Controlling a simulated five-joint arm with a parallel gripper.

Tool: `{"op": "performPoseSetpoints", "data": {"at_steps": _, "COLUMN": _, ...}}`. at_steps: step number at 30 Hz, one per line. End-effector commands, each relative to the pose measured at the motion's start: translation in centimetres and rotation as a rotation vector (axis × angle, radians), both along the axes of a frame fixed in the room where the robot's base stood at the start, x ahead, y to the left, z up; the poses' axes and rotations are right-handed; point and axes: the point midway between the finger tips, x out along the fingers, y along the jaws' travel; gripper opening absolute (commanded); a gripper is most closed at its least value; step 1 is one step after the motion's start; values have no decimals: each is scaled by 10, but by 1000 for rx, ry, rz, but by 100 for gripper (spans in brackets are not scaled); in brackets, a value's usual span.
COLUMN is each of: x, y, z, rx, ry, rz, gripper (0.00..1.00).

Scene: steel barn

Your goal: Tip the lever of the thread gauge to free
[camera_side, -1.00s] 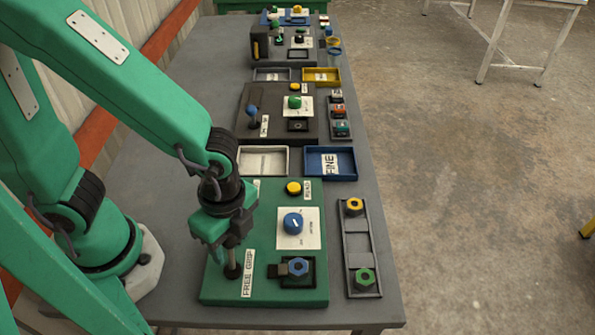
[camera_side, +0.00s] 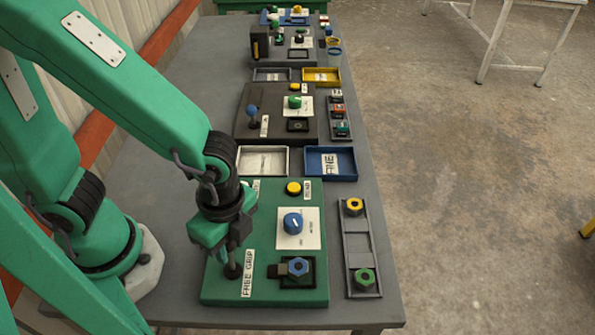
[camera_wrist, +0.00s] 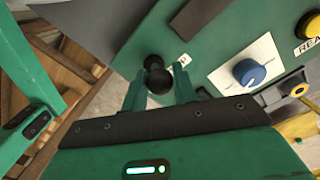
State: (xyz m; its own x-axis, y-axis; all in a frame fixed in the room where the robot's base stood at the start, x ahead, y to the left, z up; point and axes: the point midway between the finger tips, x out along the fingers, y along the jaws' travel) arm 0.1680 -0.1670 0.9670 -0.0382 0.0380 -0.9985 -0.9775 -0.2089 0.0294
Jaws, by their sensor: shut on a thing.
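The thread gauge is a green panel (camera_side: 308,215) at the near end of the bench in the side view. It carries a blue dial (camera_side: 293,223), a yellow button (camera_side: 293,188) and a blue hex nut (camera_side: 298,266) in a dark fixture. Its lever (camera_side: 233,270) stands beside the "FREE GRIP" label (camera_side: 248,272), mostly hidden under my gripper. In the wrist view, the lever's black knob (camera_wrist: 157,80) lies between the two green fingers. My gripper (camera_side: 235,257) is shut on the lever. The lever's exact tilt is hard to tell.
A grey rack (camera_side: 357,240) with a yellow nut and a green nut lies right of the panel. A white tray (camera_side: 241,160) and a blue tray (camera_side: 332,149) stand behind it. A dark panel (camera_side: 277,99) with another lever (camera_side: 253,113) is farther back.

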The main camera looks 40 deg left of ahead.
Motion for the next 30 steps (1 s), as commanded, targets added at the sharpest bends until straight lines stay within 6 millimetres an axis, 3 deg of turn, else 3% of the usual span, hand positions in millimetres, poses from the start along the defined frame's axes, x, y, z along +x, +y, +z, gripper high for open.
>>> {"op": "performPoseSetpoints", "data": {"at_steps": 5, "x": 0, "y": 0, "z": 0, "rx": 0, "ry": 0, "rz": -2, "gripper": 0}}
{"op": "performPoseSetpoints", "data": {"at_steps": 6, "x": -1, "y": 0, "z": 0, "rx": 0, "ry": 0, "rz": -2, "gripper": 36}}
{"op": "performPoseSetpoints", "data": {"at_steps": 8, "x": 0, "y": 0, "z": 0, "rx": 0, "ry": 0, "rz": -2, "gripper": 48}}
{"op": "performPoseSetpoints", "data": {"at_steps": 20, "x": 0, "y": 0, "z": 2, "rx": -1, "ry": -1, "rz": -1, "gripper": 48}}
{"op": "performPoseSetpoints", "data": {"at_steps": 30, "x": 1, "y": -1, "z": 26, "rx": -3, "ry": -3, "rz": -1, "gripper": 48}}
